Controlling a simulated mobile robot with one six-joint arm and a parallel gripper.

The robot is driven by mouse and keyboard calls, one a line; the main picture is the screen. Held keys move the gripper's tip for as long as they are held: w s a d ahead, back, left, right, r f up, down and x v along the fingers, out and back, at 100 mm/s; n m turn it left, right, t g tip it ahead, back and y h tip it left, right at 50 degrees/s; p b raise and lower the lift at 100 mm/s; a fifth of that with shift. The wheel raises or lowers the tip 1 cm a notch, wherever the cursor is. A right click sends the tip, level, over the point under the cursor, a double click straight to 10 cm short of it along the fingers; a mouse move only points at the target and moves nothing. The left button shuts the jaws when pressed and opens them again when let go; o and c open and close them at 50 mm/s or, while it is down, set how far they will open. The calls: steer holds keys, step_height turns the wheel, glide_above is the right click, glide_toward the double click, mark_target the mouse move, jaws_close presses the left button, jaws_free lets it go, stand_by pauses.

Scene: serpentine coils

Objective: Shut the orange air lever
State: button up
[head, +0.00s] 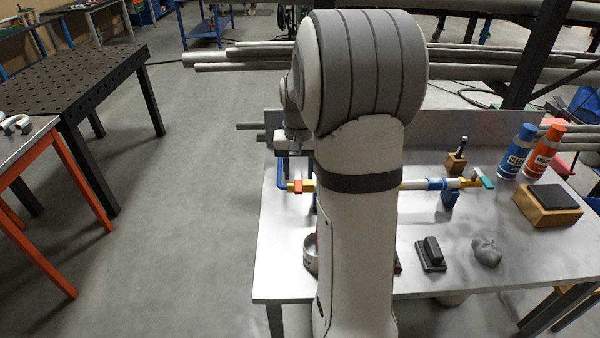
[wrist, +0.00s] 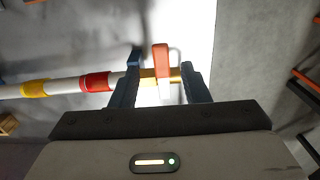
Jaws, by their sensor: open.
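The orange air lever (wrist: 161,58) sits on a yellow valve (wrist: 148,76) at the end of a white pipe. In the wrist view it stands crosswise to the pipe, between the two blue-grey fingers of my gripper (wrist: 160,66). The fingers are open, one on each side, with a gap showing on both sides. In the head view the lever (head: 301,186) is at the pipe's left end, and my gripper (head: 291,150) is above it, partly hidden by my arm. The pipe's middle is hidden behind my arm.
A teal lever (head: 487,181) is at the pipe's right end. On the table (head: 280,270) stand a blue spray can (head: 517,152), an orange can (head: 545,152), a wooden block (head: 547,206) and a black-handled tool (head: 431,254).

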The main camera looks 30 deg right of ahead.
mark_target(299, 188)
step_height(299, 188, up, 4)
steer(key=shift+s+r+p, duration=0.1)
steer(key=shift+p, duration=0.9)
